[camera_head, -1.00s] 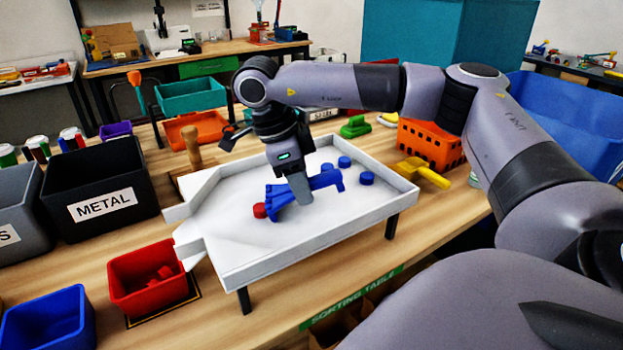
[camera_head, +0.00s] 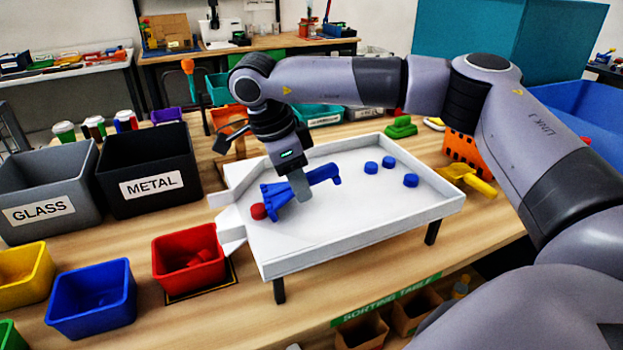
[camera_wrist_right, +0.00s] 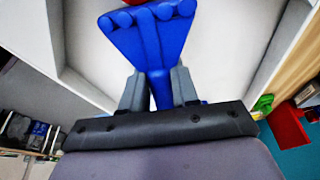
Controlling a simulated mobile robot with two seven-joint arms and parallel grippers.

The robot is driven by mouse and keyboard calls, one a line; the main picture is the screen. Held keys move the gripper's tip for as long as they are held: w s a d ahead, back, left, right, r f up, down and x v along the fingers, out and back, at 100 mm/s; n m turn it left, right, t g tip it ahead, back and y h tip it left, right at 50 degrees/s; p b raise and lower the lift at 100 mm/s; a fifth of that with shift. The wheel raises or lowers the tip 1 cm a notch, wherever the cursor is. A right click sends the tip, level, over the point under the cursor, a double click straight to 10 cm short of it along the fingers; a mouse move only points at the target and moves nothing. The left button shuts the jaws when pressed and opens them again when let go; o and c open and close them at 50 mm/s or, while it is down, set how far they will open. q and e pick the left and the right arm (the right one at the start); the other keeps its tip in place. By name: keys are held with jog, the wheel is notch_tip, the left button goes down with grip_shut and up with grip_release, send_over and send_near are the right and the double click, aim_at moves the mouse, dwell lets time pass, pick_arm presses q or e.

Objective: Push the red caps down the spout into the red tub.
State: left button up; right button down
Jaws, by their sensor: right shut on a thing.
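My right gripper (camera_head: 302,188) is shut on a blue rake-like pusher (camera_head: 324,174) over the white tray (camera_head: 345,226). In the right wrist view the pusher (camera_wrist_right: 158,45) sits between both fingers of that gripper (camera_wrist_right: 158,88). A red cap (camera_head: 258,211) lies on the tray near its left end, right at the pusher's wide head. Its edge shows at the top of the wrist view (camera_wrist_right: 132,2). The spout (camera_head: 229,228) opens at the tray's left end. The red tub (camera_head: 188,277) stands below it with red caps (camera_head: 203,256) inside. My left gripper is not in view.
Three blue caps (camera_head: 388,162) lie on the tray's right half. A blue tub (camera_head: 92,310) and yellow tub (camera_head: 24,275) stand left of the red one. Black METAL (camera_head: 152,185) and grey GLASS (camera_head: 42,210) bins stand behind. A yellow scoop (camera_head: 470,179) lies right of the tray.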

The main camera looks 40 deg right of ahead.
aim_at(264, 198)
jog(key=shift+w+a+n, duration=0.35)
jog(key=shift+a, duration=0.3)
jog(key=shift+w+a+n, duration=0.35)
jog(key=shift+a, duration=0.25)
jog(key=shift+w+a+p, duration=0.25)
jog(key=shift+a+p, duration=0.05)
jog(key=shift+a, duration=0.7)
jog(key=shift+w+a+p, duration=0.25)
jog(key=shift+a, duration=0.7)
jog(key=shift+a+r, duration=0.1)
jog(key=shift+r, duration=0.1)
jog(key=shift+s+d+r+p, duration=0.1)
jog(key=shift+d+r+p, duration=0.1)
jog(key=shift+r+p, duration=0.55)
jog(key=shift+w+d+r+p, duration=0.1)
jog(key=shift+d+r+p, duration=0.1)
jog(key=shift+r+p, duration=0.6)
jog(key=shift+s+d+r+p, duration=0.15)
jog(key=shift+r+p, duration=0.3)
jog(key=shift+r, duration=0.6)
